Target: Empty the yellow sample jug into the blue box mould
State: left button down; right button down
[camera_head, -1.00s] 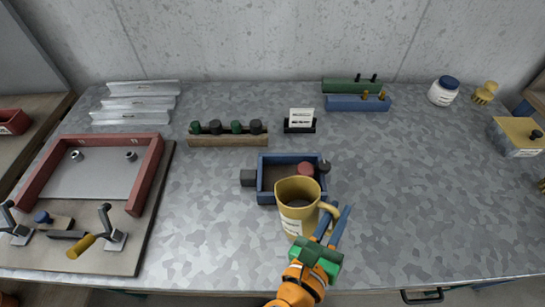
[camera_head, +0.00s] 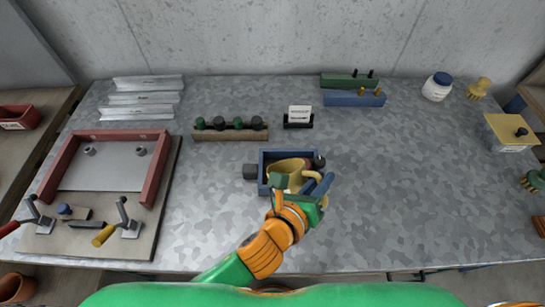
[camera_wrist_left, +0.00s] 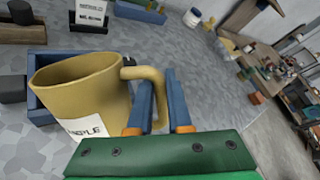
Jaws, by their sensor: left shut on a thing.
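The blue box mould (camera_head: 262,173) stands on the bench near its middle, with a dark block on its left side. The yellow sample jug (camera_head: 290,166) is over the mould and hides much of its inside. My left gripper (camera_head: 320,186) is shut on the jug's handle, at the jug's right. In the left wrist view the jug (camera_wrist_left: 85,90) shows its white label and its handle between the blue fingers (camera_wrist_left: 153,100); a blue mould wall (camera_wrist_left: 40,105) shows behind it. The jug's contents are hidden. My right gripper is not in view.
A red frame (camera_head: 157,170) on a board with clamps lies at the left. A wooden rack (camera_head: 230,134) with green and dark knobs and a small card stand (camera_head: 299,117) are behind the mould. The bench right of the mould is clear.

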pick_arm(q)
jog(key=shift+w+a+r, duration=0.1)
jog(key=shift+a+r, duration=0.05)
jog(key=shift+w+n, duration=0.2)
jog(key=shift+n, duration=0.1)
jog(key=shift+w+a+r+g+p, duration=0.1)
jog(key=shift+a+r+g+p, duration=0.05)
jog(key=shift+r+g+p, duration=0.15)
jog(key=shift+w+r+n, duration=0.15)
jog(key=shift+w+n, duration=0.05)
jog(key=shift+n, duration=0.1)
jog(key=shift+a+r+g+p, duration=0.1)
jog(key=shift+r+g+p, duration=0.05)
jog(key=shift+g+p, duration=0.2)
jog(key=shift+w+a+r+n+g+p, duration=0.25)
jog(key=shift+w+r+n+g+p, duration=0.35)
jog(key=shift+r+n+p, duration=0.15)
dwell(0.7)
jog(key=shift+r, duration=0.1)
